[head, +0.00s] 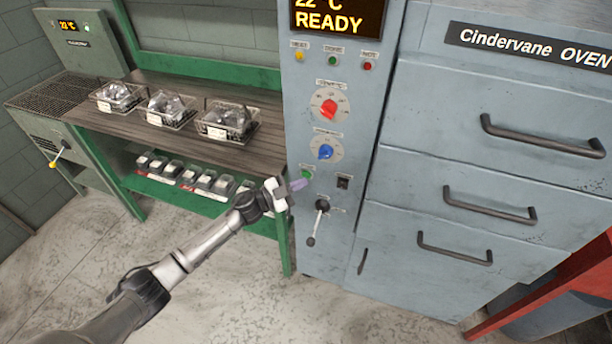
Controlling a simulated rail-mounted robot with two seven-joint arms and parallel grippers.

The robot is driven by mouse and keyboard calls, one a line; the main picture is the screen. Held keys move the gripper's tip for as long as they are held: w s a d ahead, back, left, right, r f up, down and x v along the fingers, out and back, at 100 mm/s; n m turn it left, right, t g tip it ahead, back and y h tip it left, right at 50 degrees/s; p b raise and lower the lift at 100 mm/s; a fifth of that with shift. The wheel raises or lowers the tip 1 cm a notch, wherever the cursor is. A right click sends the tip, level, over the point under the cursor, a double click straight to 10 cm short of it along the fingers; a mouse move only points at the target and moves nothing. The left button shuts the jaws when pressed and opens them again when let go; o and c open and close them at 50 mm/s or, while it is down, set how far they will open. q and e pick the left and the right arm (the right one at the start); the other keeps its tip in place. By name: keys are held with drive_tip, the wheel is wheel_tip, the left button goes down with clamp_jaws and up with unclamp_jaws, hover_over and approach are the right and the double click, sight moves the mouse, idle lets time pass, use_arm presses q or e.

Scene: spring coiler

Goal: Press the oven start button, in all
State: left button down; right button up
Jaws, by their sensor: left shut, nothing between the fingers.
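The oven (470,150) is a grey-blue cabinet labelled "Cindervane OVEN", with its control panel on its left side. The display (335,18) reads "22 °C READY". The green start button (307,173) sits low on the panel, below the blue knob (326,152) and the red knob (329,107). My left gripper (300,184) is shut and empty, its fingertips just below the green button. I cannot tell whether they touch the panel. My right gripper is not in view.
A black switch (343,183) and a lever (316,222) are close to the right of and below my gripper. A green-framed bench (190,137) with several wire baskets stands at the left. A red frame (545,292) is at the lower right. The floor in front is clear.

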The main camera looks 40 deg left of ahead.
use_arm(q)
drive_tip(key=shift+w, duration=0.15)
drive_tip(key=shift+w+a, duration=0.15)
drive_tip(key=shift+w, duration=0.05)
drive_tip(key=shift+w+a, duration=0.1)
drive_tip(key=shift+w, duration=0.2)
idle(0.7)
drive_tip(key=shift+s, duration=0.1)
idle(0.3)
drive_tip(key=shift+s+d+p, duration=0.25)
drive_tip(key=shift+s+p, duration=0.35)
drive_tip(key=shift+s, duration=0.05)
